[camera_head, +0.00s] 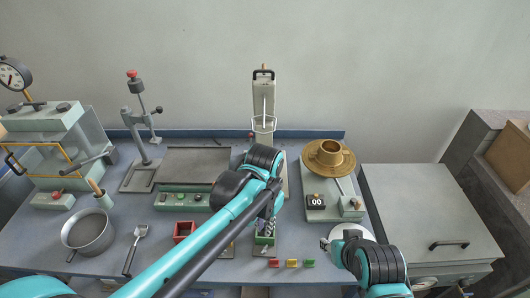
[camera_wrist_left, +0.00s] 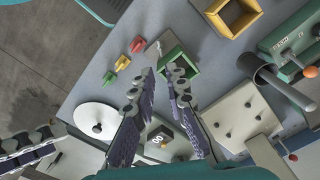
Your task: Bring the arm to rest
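My left arm reaches in from the lower left over the middle of the bench. Its gripper (camera_head: 266,226) points down at a small green open box (camera_head: 262,240). My right gripper (camera_head: 328,243) is low at the right, beside a white disc (camera_head: 350,232). In the left wrist view the right gripper (camera_wrist_left: 52,143) shows at the left edge, its two fingers apart and empty.
Red, yellow and green small blocks (camera_head: 292,263) lie near the front edge. A red box (camera_head: 183,229), a pan (camera_head: 88,232) and a spatula (camera_head: 135,245) are left. A yellow box (camera_wrist_left: 235,14) shows in the wrist view. A grey cabinet (camera_head: 425,205) is right.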

